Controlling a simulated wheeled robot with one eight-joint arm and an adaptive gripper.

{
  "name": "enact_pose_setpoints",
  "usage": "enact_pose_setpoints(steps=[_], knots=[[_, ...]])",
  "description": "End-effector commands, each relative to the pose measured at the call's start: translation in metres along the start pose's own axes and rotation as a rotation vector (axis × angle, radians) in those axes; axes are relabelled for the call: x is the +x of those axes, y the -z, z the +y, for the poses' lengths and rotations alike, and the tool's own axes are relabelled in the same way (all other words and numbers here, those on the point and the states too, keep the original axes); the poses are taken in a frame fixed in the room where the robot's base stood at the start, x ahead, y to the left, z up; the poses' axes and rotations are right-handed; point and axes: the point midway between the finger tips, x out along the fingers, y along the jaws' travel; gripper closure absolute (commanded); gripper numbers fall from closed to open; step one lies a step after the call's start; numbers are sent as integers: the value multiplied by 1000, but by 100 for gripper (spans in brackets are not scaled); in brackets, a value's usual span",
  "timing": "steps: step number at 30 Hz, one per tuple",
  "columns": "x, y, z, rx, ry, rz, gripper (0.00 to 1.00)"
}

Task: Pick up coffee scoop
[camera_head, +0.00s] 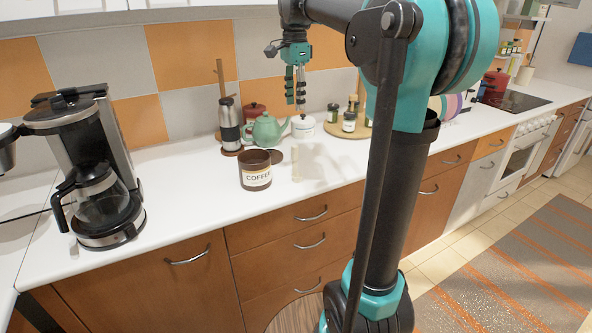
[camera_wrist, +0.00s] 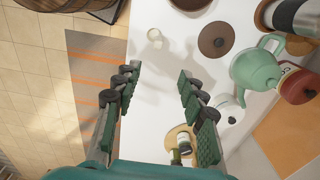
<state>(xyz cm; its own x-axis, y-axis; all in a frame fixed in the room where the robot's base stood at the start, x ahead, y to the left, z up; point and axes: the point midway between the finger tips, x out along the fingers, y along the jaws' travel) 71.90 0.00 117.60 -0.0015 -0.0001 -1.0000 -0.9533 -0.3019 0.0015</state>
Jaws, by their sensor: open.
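A small pale, cream-coloured upright object, which looks like the coffee scoop (camera_head: 295,164), is on the white counter just right of the coffee jar (camera_head: 255,172). It also shows in the wrist view (camera_wrist: 155,36), faint against the white counter, beyond the fingertips and roughly between their lines. Its exact shape is hard to make out. My gripper (camera_head: 296,98) hangs over the back of the counter, above the white lidded pot, pointing down. In the wrist view my gripper (camera_wrist: 158,78) is open, with nothing between its two fingers.
A brown lid (camera_wrist: 215,40) lies near the scoop. A green teapot (camera_head: 267,131), a steel grinder (camera_head: 230,126) and a white pot (camera_head: 303,126) stand behind. Small jars stand on a round wooden tray (camera_head: 344,133). A coffee maker (camera_head: 92,170) is at left. The front counter is mostly clear.

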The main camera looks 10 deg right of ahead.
Motion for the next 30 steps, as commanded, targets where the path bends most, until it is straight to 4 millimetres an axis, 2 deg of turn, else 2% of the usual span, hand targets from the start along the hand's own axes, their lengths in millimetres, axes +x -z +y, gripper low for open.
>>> enact_pose_setpoints(steps=[15,25,30], knots=[[98,0,1,-2,1,0,59],[123,-1,2,-2,1,0,59],[148,-2,5,-2,1,0,59]])
